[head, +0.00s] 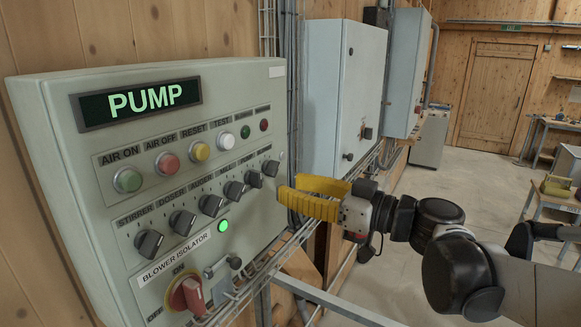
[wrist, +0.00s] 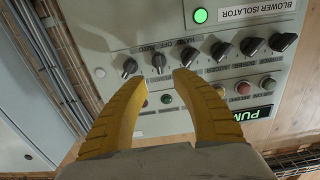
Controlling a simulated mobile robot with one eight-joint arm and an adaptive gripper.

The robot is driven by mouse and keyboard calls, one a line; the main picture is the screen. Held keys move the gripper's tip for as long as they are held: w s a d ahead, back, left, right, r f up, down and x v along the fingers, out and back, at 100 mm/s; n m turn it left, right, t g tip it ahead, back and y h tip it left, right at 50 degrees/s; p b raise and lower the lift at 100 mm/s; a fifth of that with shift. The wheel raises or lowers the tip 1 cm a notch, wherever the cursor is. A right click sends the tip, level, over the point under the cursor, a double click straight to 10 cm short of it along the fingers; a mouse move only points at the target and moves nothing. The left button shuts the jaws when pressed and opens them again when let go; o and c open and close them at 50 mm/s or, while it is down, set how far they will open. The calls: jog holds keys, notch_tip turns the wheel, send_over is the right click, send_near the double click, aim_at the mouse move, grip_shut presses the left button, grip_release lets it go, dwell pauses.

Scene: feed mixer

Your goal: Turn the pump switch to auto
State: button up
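The grey control panel (head: 70,160) has a lit green PUMP display (head: 140,99) at its top. My yellow-fingered gripper (head: 290,187) is open and empty, just right of the row's end. In the wrist view, which is upside down, my gripper (wrist: 162,82) points at the panel, with the second-to-last knob (wrist: 159,62) between and beyond its fingertips, apart from them.
Coloured push buttons (head: 127,180) sit above the knobs. A green lamp (head: 223,226) and a red blower isolator handle (head: 194,297) lie below. Grey cabinets (head: 340,95) stand on the wall behind my gripper. Cable trays run along the panel's right side.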

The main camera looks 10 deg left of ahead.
aim_at(261, 179)
jog(key=p+x, duration=0.1)
jog(key=x, duration=0.7)
jog(key=shift+w+a, duration=0.2)
jog(key=shift+a, duration=0.15)
jog(key=shift+d, duration=0.1)
grip_shut()
